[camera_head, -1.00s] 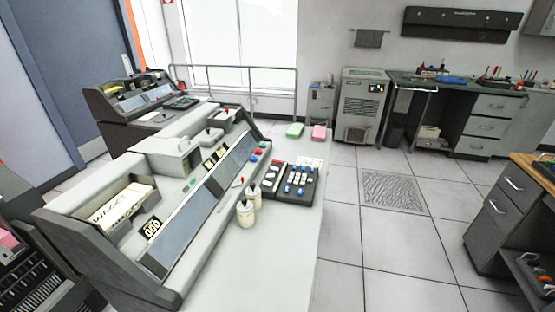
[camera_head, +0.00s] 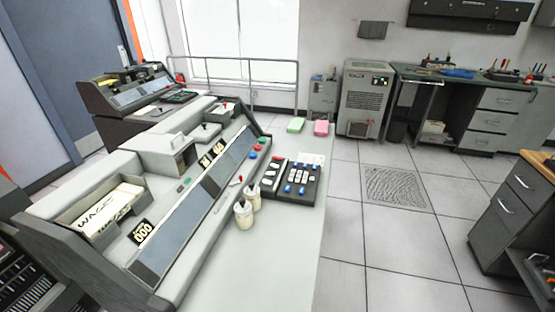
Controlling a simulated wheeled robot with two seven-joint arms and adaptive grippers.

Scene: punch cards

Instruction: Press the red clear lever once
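A small red lever (camera_head: 238,181) stands on the front ledge of the grey punch-card machine (camera_head: 190,267), left of centre in the head view. It lies just behind two white bottles (camera_head: 244,212). Neither of my grippers shows in the head view.
A dark keypad (camera_head: 291,182) rests on the white desk (camera_head: 285,255), with a pink block (camera_head: 321,128) and a green block (camera_head: 296,125) beyond it. A second machine (camera_head: 140,88) stands behind. Tiled floor on the right is clear up to a dark cabinet (camera_head: 510,215).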

